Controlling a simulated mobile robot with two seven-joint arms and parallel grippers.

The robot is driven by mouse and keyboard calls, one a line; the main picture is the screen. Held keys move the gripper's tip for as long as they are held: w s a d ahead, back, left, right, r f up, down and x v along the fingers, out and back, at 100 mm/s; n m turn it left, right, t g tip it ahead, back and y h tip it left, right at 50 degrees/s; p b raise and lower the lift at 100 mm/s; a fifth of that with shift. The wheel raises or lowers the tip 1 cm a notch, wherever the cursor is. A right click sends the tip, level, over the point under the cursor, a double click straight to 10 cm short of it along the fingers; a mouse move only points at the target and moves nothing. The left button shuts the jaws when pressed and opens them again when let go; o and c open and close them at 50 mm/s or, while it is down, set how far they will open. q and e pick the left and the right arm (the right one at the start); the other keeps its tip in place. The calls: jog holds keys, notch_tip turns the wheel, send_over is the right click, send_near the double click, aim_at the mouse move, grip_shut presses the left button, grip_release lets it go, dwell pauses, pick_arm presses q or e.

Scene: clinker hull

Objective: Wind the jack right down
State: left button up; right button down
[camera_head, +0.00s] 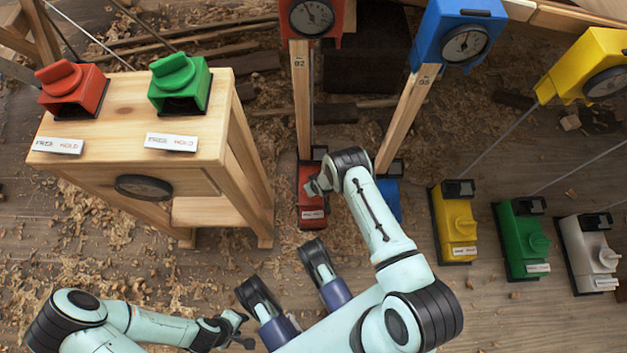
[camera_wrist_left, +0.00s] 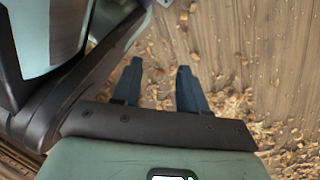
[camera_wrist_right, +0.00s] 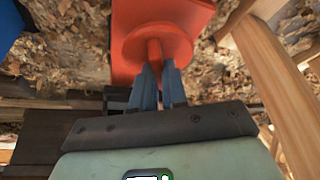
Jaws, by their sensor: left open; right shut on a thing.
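A red floor unit (camera_head: 311,213) stands at the foot of the post below the red gauge box (camera_head: 322,36). In the right wrist view its red round knob (camera_wrist_right: 140,48) has a raised grip bar. My right gripper (camera_wrist_right: 158,80) is shut on that bar, with one finger on each side. In the head view my right wrist and gripper (camera_head: 319,185) hide most of the knob. My left gripper (camera_head: 243,331) is open and empty, low at the left over the shavings; its two fingers stand apart in the left wrist view (camera_wrist_left: 160,78).
Blue (camera_head: 390,203), yellow (camera_head: 452,220), green (camera_head: 521,245) and white (camera_head: 588,245) floor units stand to the right. A wooden stand (camera_head: 105,110) at the left carries a red knob (camera_head: 63,77) and a green knob (camera_head: 176,70) with FREE/HOLD labels. Posts and thin rods rise close by.

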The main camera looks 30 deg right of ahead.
jog(key=shift+s+a+f, duration=0.1)
jog(key=shift+s+f, duration=0.05)
jog(key=c, duration=1.2)
grip_release()
jog(key=shift+o, duration=0.2)
pick_arm(q)
jog(key=w+d+r+t+p, duration=0.2)
jog(key=w+r+p, duration=0.3)
jog(key=w+r, duration=0.3)
jog(key=shift+w+r+m+t+p, duration=0.35)
jog(key=shift+w+m+t+p, duration=0.1)
jog(key=shift+t, duration=0.25)
pick_arm(e)
jog(key=v, duration=1.3)
jog(key=shift+r, duration=0.2)
pick_arm(q)
jog(key=shift+f, duration=0.1)
